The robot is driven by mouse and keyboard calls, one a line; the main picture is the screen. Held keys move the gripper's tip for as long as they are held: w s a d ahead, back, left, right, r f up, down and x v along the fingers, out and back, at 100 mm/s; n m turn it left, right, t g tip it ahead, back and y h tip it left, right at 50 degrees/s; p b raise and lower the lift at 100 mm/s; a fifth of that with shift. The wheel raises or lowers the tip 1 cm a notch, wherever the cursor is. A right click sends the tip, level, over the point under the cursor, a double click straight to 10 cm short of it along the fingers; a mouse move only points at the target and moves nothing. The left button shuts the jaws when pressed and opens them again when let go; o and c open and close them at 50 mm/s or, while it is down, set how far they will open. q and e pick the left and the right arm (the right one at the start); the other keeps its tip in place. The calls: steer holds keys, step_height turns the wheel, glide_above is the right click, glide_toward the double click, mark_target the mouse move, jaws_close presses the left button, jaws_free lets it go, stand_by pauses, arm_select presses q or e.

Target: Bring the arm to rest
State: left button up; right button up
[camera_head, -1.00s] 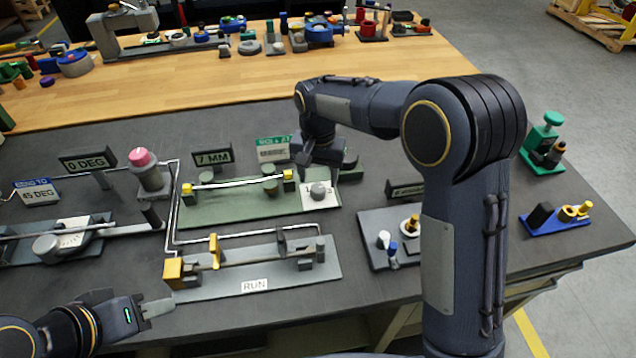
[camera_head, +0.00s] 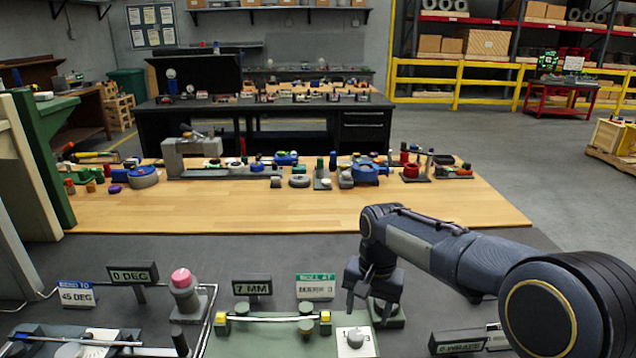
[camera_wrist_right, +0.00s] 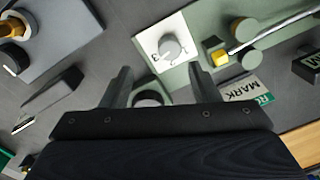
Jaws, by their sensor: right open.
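My right gripper (camera_head: 366,298) hangs open and empty above the green plate's right end in the head view. Below it is a grey knob (camera_head: 355,338) on a white dial plate. In the right wrist view the two fingers of my right gripper (camera_wrist_right: 160,88) are spread apart, with a round dark-based part (camera_wrist_right: 149,97) seen between them. The grey knob (camera_wrist_right: 170,47) on its white plate lies just past the fingers there. My right arm (camera_head: 450,255) reaches in from the right. My left gripper is out of view.
A pink-topped post (camera_head: 182,284) stands left of the green plate (camera_head: 270,342). Small signs stand behind it, including the 7 MM sign (camera_head: 252,287) and a green-topped sign (camera_head: 315,287). A wooden bench top (camera_head: 290,207) with several parts lies beyond. Air above the table is mostly clear.

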steer(key=s+d+r+t+y, duration=0.1)
steer(key=s+d, duration=0.2)
steer(key=s, duration=0.3)
steer(key=s+d+r+n+t+y, duration=0.1)
steer(key=s+d+r, duration=0.1)
steer(key=s, duration=0.5)
steer(key=s+d+r+t+y, duration=0.1)
steer(key=s+d, duration=0.3)
steer(key=s, duration=0.2)
steer(key=shift+s+d+r+n+t+y, duration=0.2)
steer(key=shift+s+r+n+t+y, duration=0.1)
steer(key=shift+s+r+n, duration=0.1)
steer(key=s+f+n+t, duration=0.1)
steer(key=s+f+t, duration=0.1)
steer(key=s, duration=0.5)
steer(key=shift+s+a+f, duration=0.25)
steer(key=shift+a+f, duration=0.15)
steer(key=shift+f, duration=0.4)
